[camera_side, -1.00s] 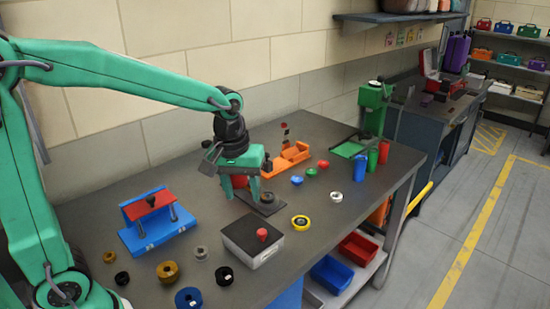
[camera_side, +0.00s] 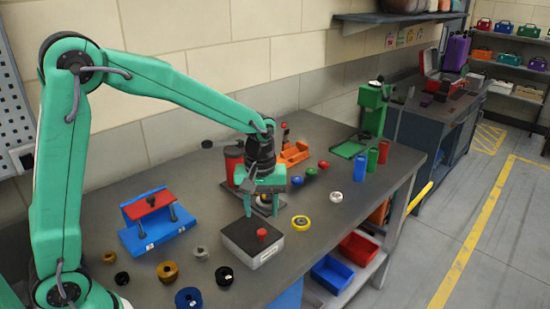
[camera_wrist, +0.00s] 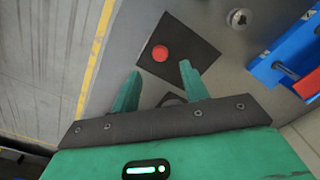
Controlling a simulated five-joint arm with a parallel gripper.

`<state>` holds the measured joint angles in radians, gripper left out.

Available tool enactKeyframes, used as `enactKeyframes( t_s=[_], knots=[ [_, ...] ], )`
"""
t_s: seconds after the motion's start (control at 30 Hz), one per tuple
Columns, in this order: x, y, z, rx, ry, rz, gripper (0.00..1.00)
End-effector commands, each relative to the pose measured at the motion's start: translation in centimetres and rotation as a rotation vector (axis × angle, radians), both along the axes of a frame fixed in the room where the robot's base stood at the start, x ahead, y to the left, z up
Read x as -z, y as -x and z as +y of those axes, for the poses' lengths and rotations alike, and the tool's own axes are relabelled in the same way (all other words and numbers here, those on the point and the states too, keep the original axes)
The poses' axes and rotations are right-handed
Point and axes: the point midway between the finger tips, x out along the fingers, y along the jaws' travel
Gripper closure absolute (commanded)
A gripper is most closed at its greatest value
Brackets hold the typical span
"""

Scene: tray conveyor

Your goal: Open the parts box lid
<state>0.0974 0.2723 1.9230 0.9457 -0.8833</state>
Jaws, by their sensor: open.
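The parts box (camera_side: 267,256) is pale with a dark flat lid (camera_side: 234,234) lying closed on it, and a red knob (camera_side: 262,233) stands on the lid. In the wrist view the lid (camera_wrist: 200,48) is a dark square with the red knob (camera_wrist: 160,53) near its middle. My gripper (camera_side: 261,208) is open and empty, above and just behind the box in the side view. In the wrist view my gripper's (camera_wrist: 162,78) two fingers point toward the lid, with the knob beyond and between their tips. They appear apart from the knob.
A blue fixture with a red bar (camera_side: 153,222) stands left of the box. A red cylinder (camera_side: 233,160) stands behind my gripper. The bench edge is close in front.

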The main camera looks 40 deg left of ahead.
Motion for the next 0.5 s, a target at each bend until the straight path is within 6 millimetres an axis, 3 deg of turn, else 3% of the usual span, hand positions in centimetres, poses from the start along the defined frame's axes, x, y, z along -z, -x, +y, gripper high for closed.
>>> enactKeyframes(
  t_s=[0.5],
  knots=[
    [5.8,0.1,0.0,0.000,0.000,0.003,0.55]
  ],
)
